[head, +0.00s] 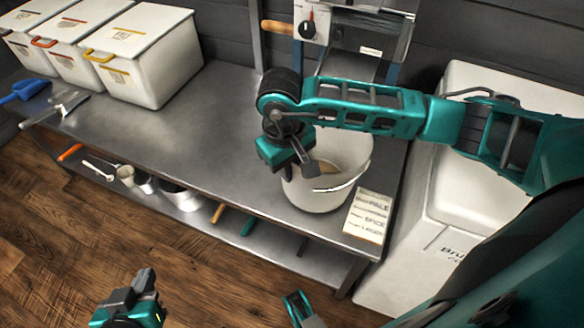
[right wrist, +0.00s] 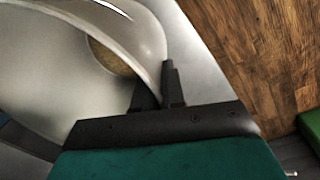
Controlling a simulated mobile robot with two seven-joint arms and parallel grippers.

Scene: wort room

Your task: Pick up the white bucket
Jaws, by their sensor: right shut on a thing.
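The white bucket (head: 320,195) stands upright on the steel bench, near its right end, below the labelled machine. My right gripper (head: 300,168) reaches down at the bucket's left side from above. In the right wrist view the bucket (right wrist: 45,75) fills the upper left, and my right gripper (right wrist: 158,88) has its dark fingers either side of the bucket's rim, shut on it. A brown patch shows inside the bucket; I cannot tell what it is. My left gripper (head: 135,300) is low at the bottom left, away from the bench; its finger gap is not clear.
The steel bench (head: 195,130) is clear left of the bucket. White lidded bins (head: 150,60) stand at its back left, with a blue scoop (head: 24,90). A label card (head: 367,215) lies right of the bucket. A white cabinet (head: 440,190) stands right of the bench.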

